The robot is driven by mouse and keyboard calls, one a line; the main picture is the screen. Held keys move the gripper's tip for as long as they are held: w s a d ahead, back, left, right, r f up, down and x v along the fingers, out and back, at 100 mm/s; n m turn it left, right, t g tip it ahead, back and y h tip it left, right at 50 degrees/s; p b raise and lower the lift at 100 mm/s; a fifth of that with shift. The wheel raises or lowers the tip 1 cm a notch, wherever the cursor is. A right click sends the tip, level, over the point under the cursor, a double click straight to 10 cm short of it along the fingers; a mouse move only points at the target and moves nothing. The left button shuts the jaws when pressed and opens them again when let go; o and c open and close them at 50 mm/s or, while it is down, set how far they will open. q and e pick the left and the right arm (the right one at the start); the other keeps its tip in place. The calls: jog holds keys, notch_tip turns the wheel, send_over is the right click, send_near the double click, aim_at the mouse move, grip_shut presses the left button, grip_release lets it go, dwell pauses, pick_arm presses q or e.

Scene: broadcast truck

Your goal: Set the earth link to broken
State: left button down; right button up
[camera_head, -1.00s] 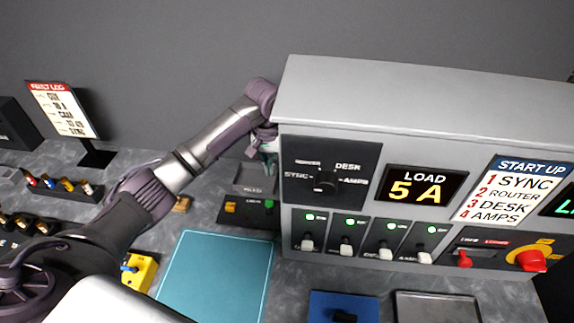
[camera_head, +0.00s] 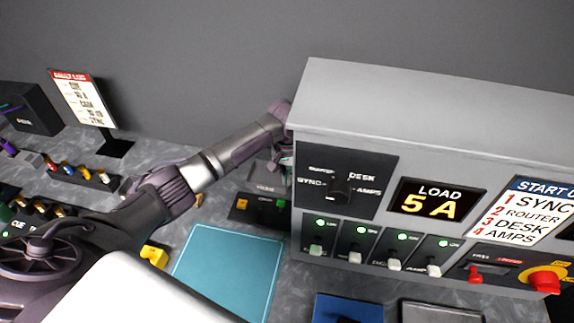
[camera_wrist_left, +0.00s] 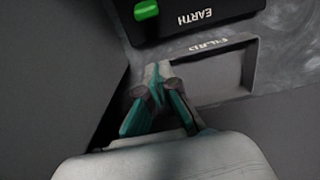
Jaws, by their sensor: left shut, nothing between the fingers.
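The earth link unit is a small black box (camera_head: 258,209) left of the large console in the head view. It has a yellow block at its left and a green piece (camera_head: 281,206) at its right. In the left wrist view the black unit, marked EARTH (camera_wrist_left: 225,14), is at the top with its green piece (camera_wrist_left: 146,10). My left gripper (camera_wrist_left: 158,72) is shut and empty, over the edge of a small grey tray and apart from the unit. In the head view the gripper (camera_head: 286,158) is partly hidden by the console's left edge.
The grey console (camera_head: 420,95) stands close to the right of my left gripper. A small grey tray (camera_head: 264,178) lies behind the earth unit. A teal mat (camera_head: 228,268) covers the counter in front. A fault list sign (camera_head: 80,100) and colored plugs stand at the left.

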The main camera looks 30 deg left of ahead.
aim_at(281, 206)
pick_arm(q)
notch_tip(281, 206, down, 3)
jog(key=shift+f, duration=0.1)
jog(key=s+p, duration=0.1)
jog(key=p, duration=0.1)
jog(key=s+p, duration=0.1)
jog(key=shift+s+d+r, duration=0.3)
jog(key=shift+d+r, duration=0.05)
jog(key=shift+r, duration=0.05)
jog(key=shift+s+d+r, duration=0.1)
jog(key=shift+s+d, duration=0.05)
jog(key=shift+s, duration=0.45)
jog(key=shift+w, duration=0.15)
